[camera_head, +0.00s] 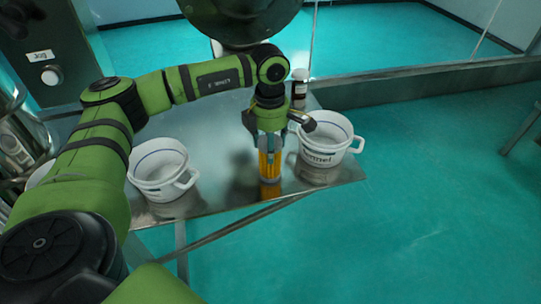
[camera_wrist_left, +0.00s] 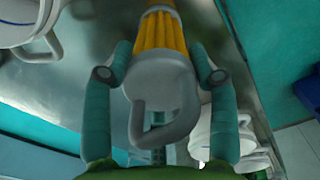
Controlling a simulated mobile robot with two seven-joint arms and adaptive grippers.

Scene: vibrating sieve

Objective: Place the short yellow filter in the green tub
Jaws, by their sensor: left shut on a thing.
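The yellow filter (camera_head: 269,165) is upright, with ribbed yellow sides. My left gripper (camera_head: 267,134) is shut on its upper part, over the metal table between two white tubs. I cannot tell whether its lower end touches the table. In the left wrist view the filter (camera_wrist_left: 162,36) has a grey cap with a loop handle, between the two fingers of my left gripper (camera_wrist_left: 158,78). No tub is plainly green; a large dark green round body (camera_head: 240,14) is cut off at the top edge. My right gripper is not in view.
A white handled tub (camera_head: 160,183) stands left of the filter, another (camera_head: 322,158) close to its right. A dark bottle (camera_head: 299,93) with a white cap stands behind the right tub. The metal table (camera_head: 222,203) ends just in front, with teal floor beyond.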

